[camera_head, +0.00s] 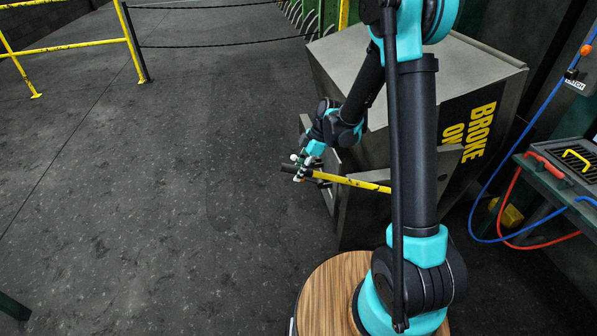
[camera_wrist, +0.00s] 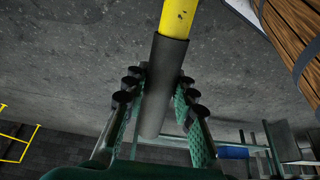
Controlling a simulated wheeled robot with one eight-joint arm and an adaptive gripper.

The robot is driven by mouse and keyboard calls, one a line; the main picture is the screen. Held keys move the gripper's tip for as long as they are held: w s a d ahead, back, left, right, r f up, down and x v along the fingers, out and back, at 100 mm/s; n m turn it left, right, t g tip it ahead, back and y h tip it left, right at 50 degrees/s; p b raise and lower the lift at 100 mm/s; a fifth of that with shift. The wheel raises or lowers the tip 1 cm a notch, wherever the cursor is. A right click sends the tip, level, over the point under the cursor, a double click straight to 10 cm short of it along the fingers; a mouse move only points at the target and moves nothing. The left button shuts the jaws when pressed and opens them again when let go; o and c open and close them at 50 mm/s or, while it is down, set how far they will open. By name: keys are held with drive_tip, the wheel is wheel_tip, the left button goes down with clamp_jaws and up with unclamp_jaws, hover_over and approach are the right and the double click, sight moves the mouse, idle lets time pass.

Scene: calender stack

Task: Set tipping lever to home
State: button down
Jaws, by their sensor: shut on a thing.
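The tipping lever (camera_head: 365,184) is a yellow bar with a dark grip at its left end, standing out from the side of a grey bin marked "BROKE ON". It lies nearly level, its left end slightly higher. My gripper (camera_head: 302,168) is at the dark grip and shut on it. In the wrist view the yellow part of the lever (camera_wrist: 178,16) runs to the top edge, and its dark grip (camera_wrist: 163,85) passes between the two fingers of my gripper (camera_wrist: 157,110). My arm hides the lever's right part in the head view.
The grey bin (camera_head: 470,62) stands right behind my arm. A cart (camera_head: 560,178) with red and blue hoses is at the right edge. Yellow railings (camera_head: 75,45) and a rope barrier are at the back left. The dark floor (camera_head: 150,190) at left is clear.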

idle(0.3)
drive_tip(key=shift+y, duration=0.6)
drive_tip(key=shift+v, duration=2.8)
drive_tip(key=shift+a, duration=0.1)
drive_tip(key=shift+g+y, duration=0.3)
drive_tip(key=shift+y, duration=0.3)
drive_tip(key=shift+v, duration=2.8)
drive_tip(key=shift+a, duration=0.1)
drive_tip(key=shift+r, duration=0.1)
drive_tip(key=shift+y, duration=0.6)
drive_tip(key=shift+v, duration=2.8)
drive_tip(key=shift+w+a, duration=0.15)
